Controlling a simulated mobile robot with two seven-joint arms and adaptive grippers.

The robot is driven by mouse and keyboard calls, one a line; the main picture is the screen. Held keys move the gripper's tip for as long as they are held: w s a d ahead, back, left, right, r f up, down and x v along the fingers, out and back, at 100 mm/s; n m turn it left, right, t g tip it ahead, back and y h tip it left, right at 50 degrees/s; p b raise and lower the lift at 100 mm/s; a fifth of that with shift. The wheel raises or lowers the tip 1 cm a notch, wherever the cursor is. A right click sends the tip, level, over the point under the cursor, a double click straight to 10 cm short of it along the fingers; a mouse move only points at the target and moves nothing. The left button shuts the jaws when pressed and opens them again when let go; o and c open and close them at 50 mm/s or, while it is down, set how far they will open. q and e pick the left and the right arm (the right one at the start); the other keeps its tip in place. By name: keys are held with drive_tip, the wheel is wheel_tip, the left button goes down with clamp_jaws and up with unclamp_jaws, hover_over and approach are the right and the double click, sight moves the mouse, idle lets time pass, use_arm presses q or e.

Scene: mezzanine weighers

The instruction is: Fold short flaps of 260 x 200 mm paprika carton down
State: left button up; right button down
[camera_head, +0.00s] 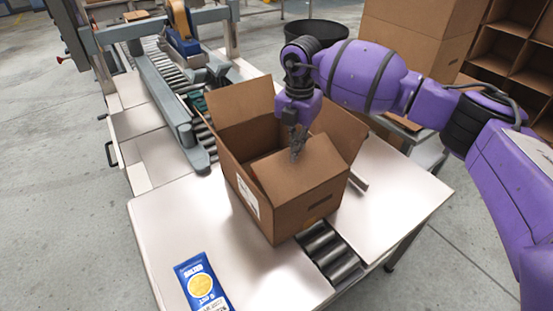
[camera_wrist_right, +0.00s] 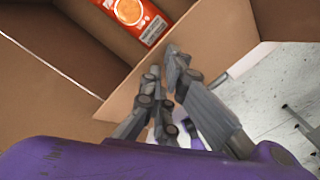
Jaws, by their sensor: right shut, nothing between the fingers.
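The open brown carton (camera_head: 285,215) stands on the packing table's roller strip, a white label on its left side. Its near flap (camera_head: 305,170) slants inward over part of the opening. My left gripper is out of view.
A blue and yellow packet (camera_head: 202,283) lies on the white tabletop (camera_head: 165,225) at the near left. A tape machine (camera_head: 180,45) stands over the roller conveyor behind. Stacked cartons (camera_head: 420,30) and a black bin (camera_head: 315,32) are at the back.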

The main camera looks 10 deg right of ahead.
drive_tip(key=shift+w+a+f+b, duration=0.15)
drive_tip(key=shift+w+f+b, duration=0.15)
drive_tip(key=shift+f, duration=0.45)
drive_tip(key=shift+w+a+f+b, duration=0.15)
drive_tip(key=shift+w+f, duration=0.25)
drive_tip(key=shift+f, duration=0.3)
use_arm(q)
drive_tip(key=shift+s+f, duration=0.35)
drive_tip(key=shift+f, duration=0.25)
use_arm(e)
drive_tip(key=shift+d, duration=0.1)
drive_tip(key=shift+f, duration=0.15)
wheel_tip(320, 180, up, 8)
drive_tip(key=p, duration=0.5)
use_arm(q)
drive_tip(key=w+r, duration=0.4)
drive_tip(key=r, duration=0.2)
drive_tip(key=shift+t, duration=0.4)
use_arm(e)
drive_tip(key=shift+s+f, duration=0.1)
drive_tip(key=shift+f, duration=0.1)
